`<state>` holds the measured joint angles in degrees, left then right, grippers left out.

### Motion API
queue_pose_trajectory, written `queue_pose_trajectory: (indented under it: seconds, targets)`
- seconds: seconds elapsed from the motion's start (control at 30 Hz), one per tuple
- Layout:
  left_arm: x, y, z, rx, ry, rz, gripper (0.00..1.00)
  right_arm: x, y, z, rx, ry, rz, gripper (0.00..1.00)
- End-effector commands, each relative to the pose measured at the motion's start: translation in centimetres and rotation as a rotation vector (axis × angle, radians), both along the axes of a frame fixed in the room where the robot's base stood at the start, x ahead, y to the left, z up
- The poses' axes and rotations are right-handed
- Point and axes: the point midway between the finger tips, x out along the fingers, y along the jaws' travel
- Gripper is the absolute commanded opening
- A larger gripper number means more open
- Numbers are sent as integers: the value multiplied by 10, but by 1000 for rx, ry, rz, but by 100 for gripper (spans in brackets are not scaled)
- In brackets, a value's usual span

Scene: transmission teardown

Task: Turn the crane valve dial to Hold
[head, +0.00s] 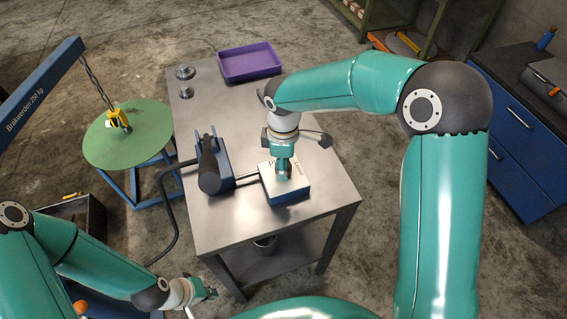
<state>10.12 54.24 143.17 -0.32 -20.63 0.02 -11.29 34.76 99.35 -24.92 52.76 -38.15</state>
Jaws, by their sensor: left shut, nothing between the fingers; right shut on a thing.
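The crane valve (290,196) is a low box with a light top and blue sides near the front of the steel table. My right gripper (284,172) points down over the middle of its top and is shut on the dial. The dial is mostly hidden by the fingers, so I cannot tell its setting. Lettering on the box top is partly covered and too small to read. My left gripper (208,294) is shut and empty, low at the bottom left, apart from the table.
A blue hand pump with a dark cylinder (209,165) stands left of the valve, with a black hose on the floor side. A purple tray (249,62) and small metal parts (185,72) lie at the table's back. A yellow crane hook (117,118) hangs over a green round table (100,149).

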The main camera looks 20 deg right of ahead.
Motion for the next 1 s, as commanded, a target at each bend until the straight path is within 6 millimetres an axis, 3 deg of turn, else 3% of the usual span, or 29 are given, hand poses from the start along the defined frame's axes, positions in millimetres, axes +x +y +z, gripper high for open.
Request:
queue_pose_trajectory:
  seconds: [0.03, 0.17, 0.57, 0.77, 1.0]
  targets:
    - [0, 0, 0, 0, 0, 0, 0, 2, -1, 2, -1, -7, 2, 46]
    - [0, 0, 0, 0, 0, 0, 0, 2, -1, 1, -2, -6, 1, 68]
    - [0, 0, 1, 0, 0, 0, 0, 1, 0, 4, 0, -3, 0, 68]
    - [0, 0, 1, 0, 0, 0, 0, 2, 0, 30, 0, -7, -2, 68]
    - [0, 0, 1, 0, 0, 0, 0, 2, 0, 78, 0, -8, -1, 68]
